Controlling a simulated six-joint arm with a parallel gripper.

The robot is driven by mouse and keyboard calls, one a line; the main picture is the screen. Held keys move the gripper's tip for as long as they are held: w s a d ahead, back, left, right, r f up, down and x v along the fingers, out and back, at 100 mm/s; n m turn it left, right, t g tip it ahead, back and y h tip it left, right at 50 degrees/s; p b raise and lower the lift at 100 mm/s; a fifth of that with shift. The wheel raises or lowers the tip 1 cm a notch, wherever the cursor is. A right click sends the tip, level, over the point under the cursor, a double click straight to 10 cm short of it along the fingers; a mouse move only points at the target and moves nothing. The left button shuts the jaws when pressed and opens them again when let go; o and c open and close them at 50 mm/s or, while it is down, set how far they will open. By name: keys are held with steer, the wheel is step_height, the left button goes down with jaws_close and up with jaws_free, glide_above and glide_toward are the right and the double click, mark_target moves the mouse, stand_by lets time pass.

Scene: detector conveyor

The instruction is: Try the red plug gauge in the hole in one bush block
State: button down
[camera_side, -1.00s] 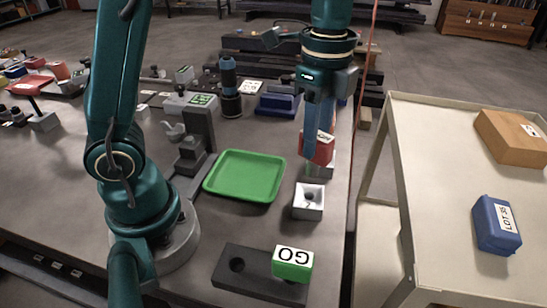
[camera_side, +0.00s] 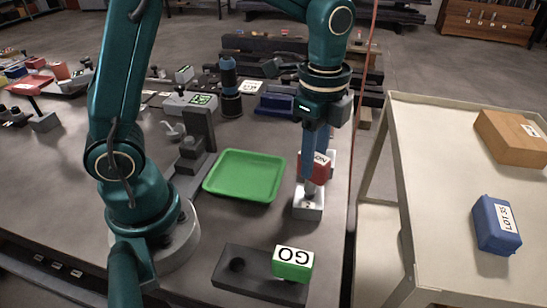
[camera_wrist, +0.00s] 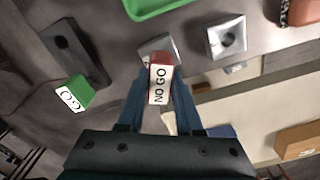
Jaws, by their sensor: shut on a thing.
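My gripper (camera_side: 315,170) is shut on the red plug gauge (camera_side: 320,172), marked NO GO; it also shows in the wrist view (camera_wrist: 160,84). The gauge's grey pin points down at the top of a grey bush block (camera_side: 308,210). In the wrist view that block (camera_wrist: 150,48) is partly hidden behind the gauge. I cannot tell whether the pin tip is in the hole or just above it. Another bush block (camera_wrist: 227,38), with an open hole, stands beside it. The green GO gauge (camera_side: 292,266) stands in the dark holder (camera_side: 228,280), beside an empty hole.
A green tray (camera_side: 245,175) lies left of the blocks. A cart (camera_side: 440,180) at the right carries a blue LOT box (camera_side: 496,225) and a brown box (camera_side: 512,138). A dark blue block (camera_side: 277,105) and a black-and-blue cylinder (camera_side: 230,88) stand farther back.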

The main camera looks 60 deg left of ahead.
steer(key=shift+f, duration=0.65)
steer(key=shift+r, duration=0.15)
steer(key=shift+r, duration=0.75)
steer(key=shift+f, duration=0.8)
stand_by(0.3)
steer(key=shift+r, duration=0.8)
steer(key=shift+f, duration=0.9)
steer(key=shift+w, duration=0.1)
stand_by(0.5)
steer(key=shift+r, duration=2.1)
